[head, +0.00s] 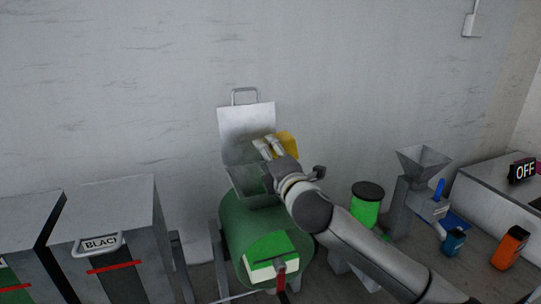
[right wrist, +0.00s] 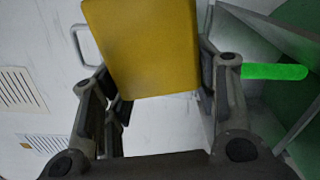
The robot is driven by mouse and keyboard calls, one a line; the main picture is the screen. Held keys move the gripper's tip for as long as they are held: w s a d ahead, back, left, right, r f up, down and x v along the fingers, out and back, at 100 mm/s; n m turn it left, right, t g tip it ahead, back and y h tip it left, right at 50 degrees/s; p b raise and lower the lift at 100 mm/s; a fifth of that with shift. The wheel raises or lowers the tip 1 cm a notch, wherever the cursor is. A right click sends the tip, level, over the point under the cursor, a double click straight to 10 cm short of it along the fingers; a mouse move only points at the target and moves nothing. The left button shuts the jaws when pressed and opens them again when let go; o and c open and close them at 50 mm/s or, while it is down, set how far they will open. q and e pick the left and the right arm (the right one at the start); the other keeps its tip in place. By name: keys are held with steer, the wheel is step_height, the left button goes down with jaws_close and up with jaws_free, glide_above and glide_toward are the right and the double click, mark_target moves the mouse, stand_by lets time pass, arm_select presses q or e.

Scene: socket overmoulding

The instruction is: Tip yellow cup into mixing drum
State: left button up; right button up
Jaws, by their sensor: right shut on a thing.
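The yellow cup (head: 289,144) is in my right gripper (head: 268,148), above the open hatch of the mixing drum. In the right wrist view the cup (right wrist: 142,45) fills the space between the two fingers (right wrist: 155,85), which are shut on it. The cup looks tilted in the head view; its opening and contents are hidden. The green mixing drum (head: 236,232) stands below, with its grey lid (head: 240,135) raised against the wall and its hopper mouth (head: 240,182) partly behind my gripper. My left gripper is not in view.
Grey bins, one labelled BLACK (head: 150,215), stand on the left. A green container with a black lid (head: 367,205), a metal funnel (head: 424,160), and blue (head: 453,241) and orange (head: 509,247) containers are on the right. A red-handled lever (head: 281,280) is at the drum's front.

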steer(key=shift+d+f+m, duration=0.1)
steer(key=shift+m, duration=0.5)
steer(key=shift+d+r+m, duration=0.2)
steer(key=shift+d+m, duration=0.05)
steer(key=shift+m, duration=0.65)
steer(key=shift+f+m, duration=0.15)
steer(key=shift+m, duration=0.35)
steer(key=shift+w+d+m, duration=0.15)
steer(key=shift+d+m, duration=0.15)
steer(key=shift+m, duration=0.8)
